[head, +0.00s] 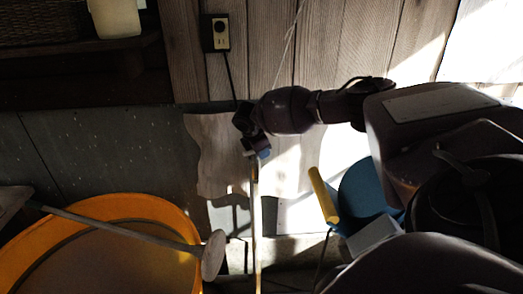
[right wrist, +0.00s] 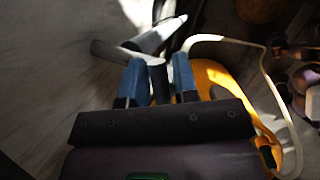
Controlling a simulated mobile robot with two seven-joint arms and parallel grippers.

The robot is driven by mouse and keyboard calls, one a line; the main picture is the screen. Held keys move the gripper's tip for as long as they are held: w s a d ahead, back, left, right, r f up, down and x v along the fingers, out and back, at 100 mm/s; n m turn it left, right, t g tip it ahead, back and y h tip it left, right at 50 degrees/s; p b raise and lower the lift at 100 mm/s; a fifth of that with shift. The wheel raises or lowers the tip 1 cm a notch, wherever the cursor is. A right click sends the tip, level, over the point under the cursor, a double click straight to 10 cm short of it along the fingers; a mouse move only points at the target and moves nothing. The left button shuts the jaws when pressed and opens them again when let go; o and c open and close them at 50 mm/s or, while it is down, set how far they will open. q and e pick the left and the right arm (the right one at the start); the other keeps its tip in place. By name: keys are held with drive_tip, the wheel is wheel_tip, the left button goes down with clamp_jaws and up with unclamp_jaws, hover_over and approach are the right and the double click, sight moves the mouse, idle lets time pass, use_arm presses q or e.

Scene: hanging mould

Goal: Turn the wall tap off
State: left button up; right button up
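My right gripper (head: 258,156) reaches in from the right in the head view, its small blue fingertips pointing down in front of the wall. In the right wrist view its two blue fingers (right wrist: 159,70) stand apart on either side of a dark grey cylindrical piece. A pale grey cylinder (right wrist: 156,36) and a grey bar (right wrist: 112,53) lie just beyond the fingertips; these look like parts of the wall tap. I cannot tell whether the fingers press on the piece between them. The tap is not clear in the head view. My left gripper is not in view.
An orange tub (head: 178,206) stands at lower left, with a grey rod (head: 120,231) ending in a disc across it. A blue object with a yellow handle (head: 323,195) is below my right arm. A socket (head: 221,34) is on the plank wall.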

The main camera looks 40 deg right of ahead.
drive_tip(key=shift+o, duration=1)
drive_tip(key=shift+r, duration=0.15)
drive_tip(key=b+v, duration=0.1)
drive_tip(key=v, duration=0.9)
drive_tip(key=shift+a+r, duration=0.2)
drive_tip(key=shift+r, duration=0.05)
drive_tip(key=shift+s, duration=0.1)
